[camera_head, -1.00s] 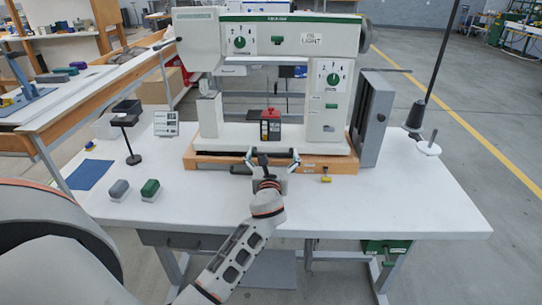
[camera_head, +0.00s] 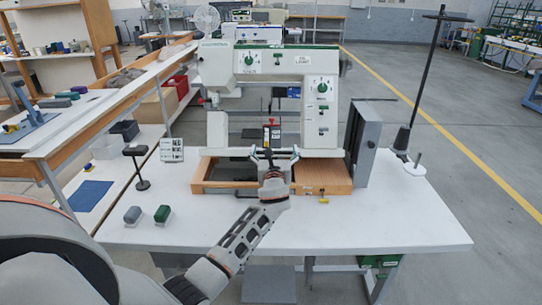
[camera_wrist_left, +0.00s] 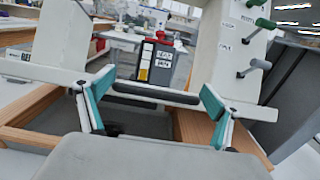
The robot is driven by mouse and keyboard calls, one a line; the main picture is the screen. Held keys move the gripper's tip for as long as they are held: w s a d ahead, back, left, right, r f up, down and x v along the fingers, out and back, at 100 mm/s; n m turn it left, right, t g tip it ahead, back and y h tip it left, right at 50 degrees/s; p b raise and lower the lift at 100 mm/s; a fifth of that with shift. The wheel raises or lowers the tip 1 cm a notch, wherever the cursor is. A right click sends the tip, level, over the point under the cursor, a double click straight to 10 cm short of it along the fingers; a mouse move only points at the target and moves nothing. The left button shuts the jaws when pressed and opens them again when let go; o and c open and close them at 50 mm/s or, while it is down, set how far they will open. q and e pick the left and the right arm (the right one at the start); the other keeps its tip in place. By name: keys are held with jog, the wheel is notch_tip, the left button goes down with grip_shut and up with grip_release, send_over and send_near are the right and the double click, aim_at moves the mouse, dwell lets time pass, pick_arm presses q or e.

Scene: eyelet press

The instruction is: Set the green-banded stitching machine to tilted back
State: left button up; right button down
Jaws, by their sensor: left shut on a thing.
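The green-banded stitching machine (camera_head: 310,65) is a large white machine with dials and a green stripe along its top. It is tilted back on its wooden base (camera_head: 312,176), with its bed's front edge raised and the opening in the base exposed. My left gripper (camera_head: 272,156) is at the front middle of the raised bed. In the left wrist view the left gripper (camera_wrist_left: 158,104) has its teal-lined fingers at either end of a black grip bar (camera_wrist_left: 155,93) on the bed's edge, and is shut on it. My right gripper is not in view.
A grey upright panel (camera_head: 363,143) stands right of the machine, with a thread stand (camera_head: 415,165) beyond it. A black stand (camera_head: 138,165), grey block (camera_head: 133,215) and green block (camera_head: 162,214) are on the left. The white table's (camera_head: 380,220) front right is clear.

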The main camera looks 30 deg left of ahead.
pick_arm(q)
jog(key=shift+w+r, duration=0.25)
jog(key=shift+r, duration=0.5)
jog(key=shift+a+r, duration=0.1)
jog(key=shift+r, duration=0.05)
jog(key=c, duration=0.9)
jog(key=shift+w, duration=0.1)
jog(key=c, duration=0.5)
jog(key=o, duration=1.9)
jog(key=shift+f, duration=0.5)
jog(key=o, duration=0.8)
jog(key=shift+a+f, duration=0.1)
jog(key=shift+f, duration=0.1)
jog(key=shift+a, duration=0.25)
jog(key=v, duration=1.2)
jog(key=shift+d+r, duration=0.15)
jog(key=shift+d, duration=0.1)
